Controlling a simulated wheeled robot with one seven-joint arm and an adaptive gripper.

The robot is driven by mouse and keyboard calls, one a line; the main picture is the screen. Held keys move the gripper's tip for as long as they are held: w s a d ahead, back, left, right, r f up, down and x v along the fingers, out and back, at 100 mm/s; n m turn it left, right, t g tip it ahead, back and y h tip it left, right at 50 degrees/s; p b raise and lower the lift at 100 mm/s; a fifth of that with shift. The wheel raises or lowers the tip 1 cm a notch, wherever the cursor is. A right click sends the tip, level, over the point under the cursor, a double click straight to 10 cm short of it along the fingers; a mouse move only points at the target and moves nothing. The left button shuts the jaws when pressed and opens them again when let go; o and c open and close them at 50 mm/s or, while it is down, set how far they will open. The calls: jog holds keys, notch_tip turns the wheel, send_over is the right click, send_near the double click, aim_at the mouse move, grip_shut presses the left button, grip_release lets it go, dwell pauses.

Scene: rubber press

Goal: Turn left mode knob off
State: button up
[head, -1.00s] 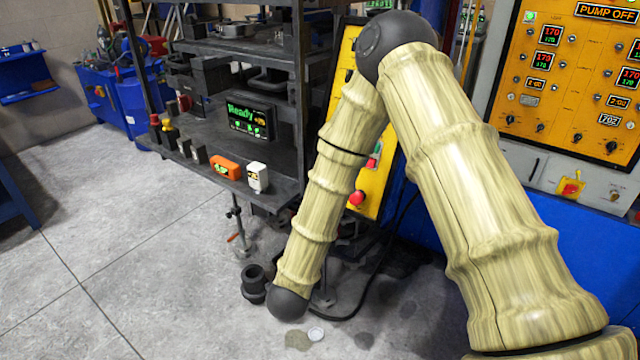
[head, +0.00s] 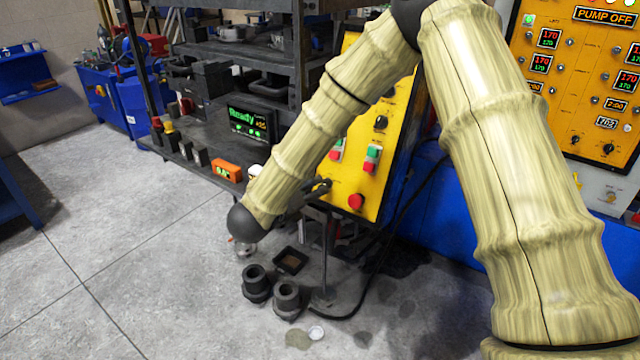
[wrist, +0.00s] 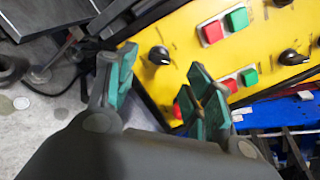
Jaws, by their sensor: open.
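A yellow control panel (head: 362,178) stands at the middle of the head view and fills the upper right of the wrist view (wrist: 185,60). In the wrist view a black knob (wrist: 159,55) sits near the panel's edge, with a white mark on it. Two more black knobs, one (wrist: 292,57) at right and one (wrist: 283,3) cut by the top edge, show there. No label is readable to tell which is the left mode knob. My gripper (wrist: 162,65) is open, with green-padded fingers on either side of the nearest knob in the picture; contact cannot be told. My arm hides part of the panel in the head view.
A red stop button (wrist: 177,110) is partly behind the right finger. Red and green button pairs sit near the knobs (wrist: 224,25). A dark shelf (head: 230,150) stands left of the panel. Black cylinders (head: 287,300) stand on the floor below.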

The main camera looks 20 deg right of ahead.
aim_at(322, 185)
jog(key=shift+p+x, duration=0.65)
jog(key=shift+x, duration=2.2)
jog(key=c, duration=1)
